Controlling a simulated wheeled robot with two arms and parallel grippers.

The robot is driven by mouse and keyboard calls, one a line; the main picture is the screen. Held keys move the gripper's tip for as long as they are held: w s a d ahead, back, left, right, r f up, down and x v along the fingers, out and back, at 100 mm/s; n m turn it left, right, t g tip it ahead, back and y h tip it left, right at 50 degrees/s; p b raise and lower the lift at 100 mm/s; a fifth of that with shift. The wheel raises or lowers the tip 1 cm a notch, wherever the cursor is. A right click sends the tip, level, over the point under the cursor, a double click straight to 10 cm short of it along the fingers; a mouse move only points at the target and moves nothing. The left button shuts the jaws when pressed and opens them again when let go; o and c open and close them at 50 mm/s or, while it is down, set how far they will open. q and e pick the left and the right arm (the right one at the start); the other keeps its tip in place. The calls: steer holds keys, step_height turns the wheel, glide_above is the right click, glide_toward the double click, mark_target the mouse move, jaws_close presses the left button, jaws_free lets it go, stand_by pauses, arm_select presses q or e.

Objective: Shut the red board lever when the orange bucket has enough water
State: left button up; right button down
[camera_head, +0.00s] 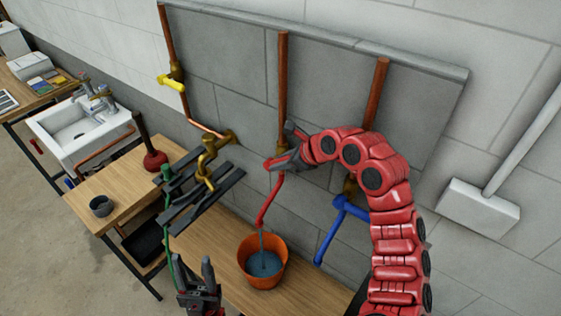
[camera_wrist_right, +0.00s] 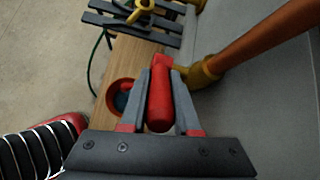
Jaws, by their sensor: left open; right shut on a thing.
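The orange bucket (camera_head: 252,277) stands on the wooden bench below the red spout (camera_head: 270,203). A thin stream of water (camera_head: 262,243) falls from the spout into it. Bluish water (camera_head: 263,266) covers its inside, with its surface below the rim. My right gripper (camera_head: 283,158) is at the red tap on the wall board. In the right wrist view its fingers are shut on the red lever (camera_wrist_right: 160,103); the bucket (camera_wrist_right: 113,91) shows partly behind them. My left gripper (camera_head: 198,281) is open and empty, left of the bucket and apart from it.
A yellow lever (camera_head: 172,83) and a blue tap (camera_head: 345,208) flank the red one on the board. A dark slatted rack (camera_head: 205,192) with a brass tap (camera_head: 207,160) is left of the bucket. A plunger (camera_head: 153,158), grey cup (camera_head: 102,206) and sink (camera_head: 75,125) are further left.

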stand_by(0.4)
steer(key=shift+s+d+f+t+y+p, duration=0.2)
steer(key=shift+d+t+y+p, duration=0.1)
steer(key=shift+y+p, duration=0.3)
steer(key=shift+s+f+t+y+p, duration=0.15)
steer(key=shift+t+y+p, duration=0.2)
steer(key=shift+p, duration=0.7)
steer(key=shift+d+f+t+y+p, duration=0.15)
steer(key=shift+f+t+y+p, duration=0.4)
steer(key=shift+p, duration=0.7)
steer(key=shift+s+f+t+y, duration=0.1)
steer(key=shift+f+t+y, duration=0.3)
steer(key=shift+y, duration=0.3)
